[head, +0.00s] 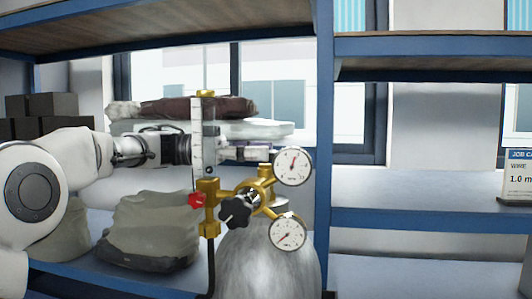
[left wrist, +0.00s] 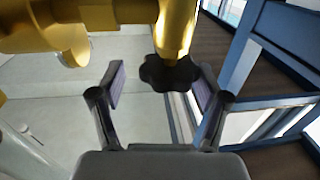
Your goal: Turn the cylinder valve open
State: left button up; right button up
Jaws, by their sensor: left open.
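The grey cylinder (head: 262,262) stands upright with a brass regulator (head: 208,190) on top, two round dial gauges (head: 292,167), a clear flow tube (head: 203,135) and a small red knob (head: 197,201). A black lobed knob (head: 236,211) faces me on the brass body. My left gripper (head: 262,153) points right, above this knob and partly hidden behind the flow tube. In the left wrist view, my left gripper (left wrist: 160,88) is open and empty. A black lobed knob (left wrist: 168,73) on a brass stem shows between its fingers, apart from both. I cannot tell whether it is the same knob.
A blue-framed shelf (head: 430,216) runs behind the cylinder. Sacks (head: 150,232), folded cloth-like items (head: 190,108) and dark boxes (head: 45,105) rest on it at left. A job card (head: 517,178) stands at far right. The right shelf is mostly clear.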

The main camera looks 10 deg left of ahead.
aim_at(276, 151)
pick_arm(q)
jog(key=shift+d+r, duration=0.1)
jog(key=shift+d, duration=1)
jog(key=shift+w+d+f, duration=0.15)
jog(key=shift+w+f, duration=0.1)
jog(key=shift+w, duration=0.2)
jog(key=shift+w+d+f, duration=0.1)
jog(key=shift+w+f, duration=0.1)
jog(key=shift+w, duration=0.25)
jog(key=shift+s+d+r, duration=0.15)
jog(key=shift+s+d, duration=0.1)
jog(key=shift+s, duration=0.1)
jog(key=shift+c, duration=0.4)
jog(key=shift+s+d, duration=0.1)
jog(key=c, duration=0.5)
jog(key=shift+w, duration=0.25)
jog(key=c, duration=0.4)
jog(key=shift+d, duration=0.1)
jog(key=shift+c, duration=0.4)
